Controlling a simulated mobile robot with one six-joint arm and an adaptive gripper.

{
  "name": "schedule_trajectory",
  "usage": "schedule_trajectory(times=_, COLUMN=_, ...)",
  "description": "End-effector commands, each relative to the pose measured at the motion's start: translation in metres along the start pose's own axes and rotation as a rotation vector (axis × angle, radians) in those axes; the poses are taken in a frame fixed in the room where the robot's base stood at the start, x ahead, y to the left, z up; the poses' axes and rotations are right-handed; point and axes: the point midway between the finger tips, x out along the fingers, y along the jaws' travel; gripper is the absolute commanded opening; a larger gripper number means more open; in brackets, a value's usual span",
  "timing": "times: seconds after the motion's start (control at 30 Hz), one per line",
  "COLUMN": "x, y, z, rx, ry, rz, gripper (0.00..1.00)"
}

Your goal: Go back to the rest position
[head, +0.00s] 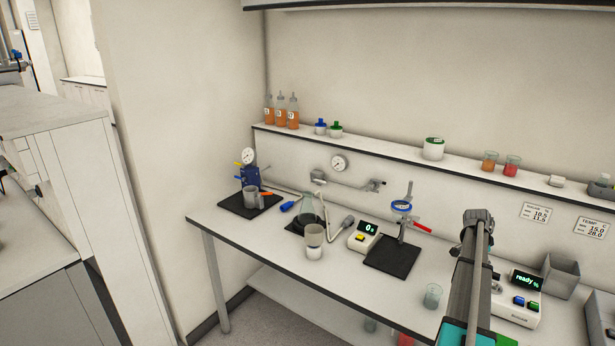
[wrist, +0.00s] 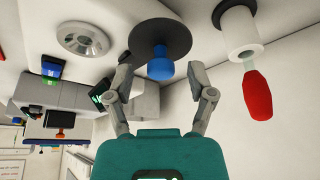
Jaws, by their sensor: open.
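My gripper (wrist: 162,68) is open in the wrist view, its two grey fingers spread apart in front of its teal body. Nothing is held between them. A blue knob on a dark round disc (wrist: 160,32) shows beyond the gap between the fingers; I cannot tell how far off it is. In the head view my arm reaches up at the right, in front of the bench, and the fingers cannot be made out there.
The white bench (head: 275,240) carries a glass flask (head: 307,208), a black mat (head: 392,257), a small glass beaker (head: 432,296) and a device reading "ready" (head: 517,308). Bottles and cups stand on the shelf (head: 385,158) above. A red-handled fitting (wrist: 257,95) shows right of the fingers.

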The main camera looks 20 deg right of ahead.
Motion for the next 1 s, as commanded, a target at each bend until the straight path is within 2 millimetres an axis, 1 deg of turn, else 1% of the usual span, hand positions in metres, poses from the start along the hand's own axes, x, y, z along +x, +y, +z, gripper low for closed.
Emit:
schedule_trajectory(times=0.17, x=-0.002, y=-0.001, z=0.004, rx=-0.008, ry=-0.002, rz=-0.002, gripper=0.70)
schedule_trajectory(times=0.27, x=-0.005, y=-0.003, z=0.014, rx=-0.029, ry=-0.006, rz=-0.006, gripper=0.70)
schedule_trajectory(times=0.37, x=-0.013, y=-0.008, z=0.033, rx=-0.068, ry=-0.016, rz=-0.014, gripper=0.70)
schedule_trajectory(times=0.43, x=-0.019, y=-0.011, z=0.051, rx=-0.107, ry=-0.025, rz=-0.021, gripper=0.70)
schedule_trajectory(times=0.57, x=-0.037, y=-0.020, z=0.097, rx=-0.208, ry=-0.045, rz=-0.040, gripper=0.70)
schedule_trajectory(times=0.6, x=-0.043, y=-0.022, z=0.113, rx=-0.244, ry=-0.053, rz=-0.047, gripper=0.70)
schedule_trajectory(times=0.67, x=-0.052, y=-0.025, z=0.138, rx=-0.300, ry=-0.064, rz=-0.059, gripper=0.70)
schedule_trajectory(times=0.7, x=-0.059, y=-0.026, z=0.155, rx=-0.339, ry=-0.072, rz=-0.065, gripper=0.70)
schedule_trajectory(times=0.77, x=-0.068, y=-0.028, z=0.180, rx=-0.397, ry=-0.083, rz=-0.076, gripper=0.70)
schedule_trajectory(times=0.8, x=-0.074, y=-0.028, z=0.196, rx=-0.436, ry=-0.091, rz=-0.084, gripper=0.70)
schedule_trajectory(times=0.87, x=-0.084, y=-0.028, z=0.220, rx=-0.494, ry=-0.101, rz=-0.095, gripper=0.70)
schedule_trajectory(times=1.0, x=-0.105, y=-0.024, z=0.276, rx=-0.629, ry=-0.126, rz=-0.121, gripper=0.70)
